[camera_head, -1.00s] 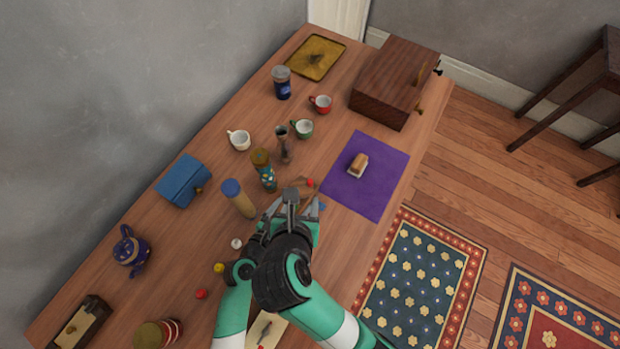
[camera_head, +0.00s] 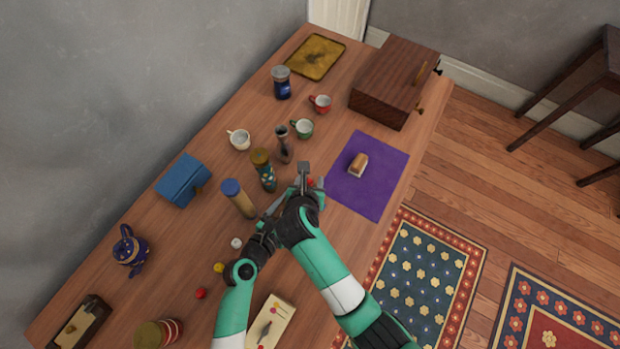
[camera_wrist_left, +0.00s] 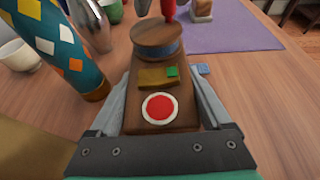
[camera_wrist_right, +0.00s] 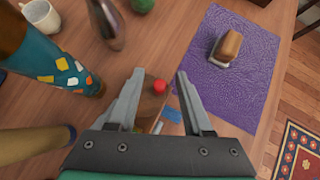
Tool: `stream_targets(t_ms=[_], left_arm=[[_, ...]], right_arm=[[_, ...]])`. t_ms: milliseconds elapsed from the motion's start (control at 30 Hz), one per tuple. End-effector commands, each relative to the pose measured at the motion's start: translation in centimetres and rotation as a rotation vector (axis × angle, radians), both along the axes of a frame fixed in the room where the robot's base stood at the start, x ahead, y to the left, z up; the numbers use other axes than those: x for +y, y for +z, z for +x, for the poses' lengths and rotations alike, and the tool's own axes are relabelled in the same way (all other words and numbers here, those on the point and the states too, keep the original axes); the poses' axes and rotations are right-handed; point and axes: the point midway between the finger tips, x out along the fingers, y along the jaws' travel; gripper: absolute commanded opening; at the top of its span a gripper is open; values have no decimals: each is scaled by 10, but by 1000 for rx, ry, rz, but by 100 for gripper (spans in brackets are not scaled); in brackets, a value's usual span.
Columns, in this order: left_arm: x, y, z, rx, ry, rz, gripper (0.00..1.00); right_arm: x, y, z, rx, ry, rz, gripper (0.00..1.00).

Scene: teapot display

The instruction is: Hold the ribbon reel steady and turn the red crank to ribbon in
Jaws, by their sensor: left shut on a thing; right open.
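The ribbon reel (camera_wrist_left: 158,34) is a wooden drum wound with blue ribbon on a wooden base, with a red and white disc on the base. My left gripper (camera_wrist_left: 162,95) is shut on the base, one finger along each side. A blue ribbon end (camera_wrist_left: 203,69) shows to the right of the base. The red crank (camera_wrist_left: 170,10) stands on top of the drum; its knob also shows in the right wrist view (camera_wrist_right: 159,87). My right gripper (camera_wrist_right: 157,80) is open, with its fingers either side of the red knob and apart from it. In the head view my right gripper (camera_head: 309,182) mostly hides the reel.
A patterned teal canister (camera_head: 265,172) and a blue-capped cylinder (camera_head: 239,200) stand just left of the grippers. A grey vase (camera_head: 284,150) stands behind. A purple cloth (camera_head: 365,187) with a small block (camera_head: 358,163) lies to the right.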

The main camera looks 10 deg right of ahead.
Motion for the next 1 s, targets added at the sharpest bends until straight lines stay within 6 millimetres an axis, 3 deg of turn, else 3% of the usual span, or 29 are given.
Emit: stream_targets(t_ms=[167, 467, 1000], left_arm=[[0, 0, 0, 0, 0, 0, 0], [0, 0, 0, 0, 0, 0, 0], [0, 0, 0, 0, 0, 0, 0]], right_arm=[[0, 0, 0, 0, 0, 0, 50], [0, 0, 0, 0, 1, -1, 0], [0, -1, -1, 4, -47, -1, 0]])
